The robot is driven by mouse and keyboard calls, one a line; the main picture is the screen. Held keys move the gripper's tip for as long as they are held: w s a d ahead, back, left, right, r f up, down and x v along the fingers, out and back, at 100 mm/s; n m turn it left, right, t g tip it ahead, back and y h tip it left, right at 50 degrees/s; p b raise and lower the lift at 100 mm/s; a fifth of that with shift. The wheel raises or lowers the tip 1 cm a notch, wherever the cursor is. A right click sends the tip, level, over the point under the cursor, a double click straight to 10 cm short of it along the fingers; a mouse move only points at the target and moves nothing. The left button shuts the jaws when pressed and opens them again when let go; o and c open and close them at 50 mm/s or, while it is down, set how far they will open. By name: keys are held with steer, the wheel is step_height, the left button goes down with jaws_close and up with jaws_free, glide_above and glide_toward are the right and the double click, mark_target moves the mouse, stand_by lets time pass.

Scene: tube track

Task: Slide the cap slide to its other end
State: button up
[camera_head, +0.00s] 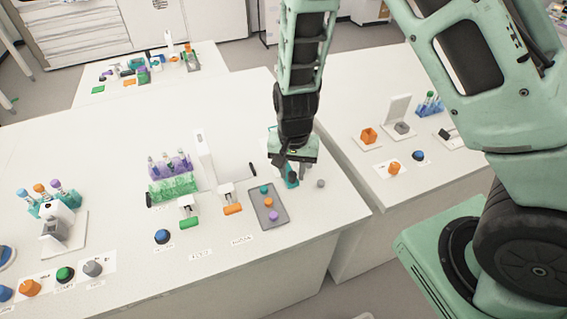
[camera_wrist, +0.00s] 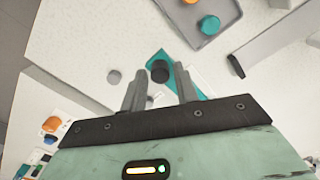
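What looks like the cap slide is a flat teal piece (camera_wrist: 188,60) with a dark round knob (camera_wrist: 159,71) on it, in the wrist view. In the head view a teal part of it (camera_head: 292,181) shows just below my gripper (camera_head: 290,174), and the rest is hidden behind the gripper. In the wrist view my gripper (camera_wrist: 160,86) is open, with one finger on each side of the line to the knob. The knob lies around the fingertips; I cannot tell whether they touch it.
The table's right edge is close.

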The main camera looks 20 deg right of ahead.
steer(key=c, duration=0.6)
steer(key=shift+w+p, duration=0.7)
steer(key=shift+w, duration=2.1)
steer(key=o, duration=0.6)
step_height(320, 180, up, 5)
steer(key=p, duration=0.4)
steer(key=shift+r, duration=0.1)
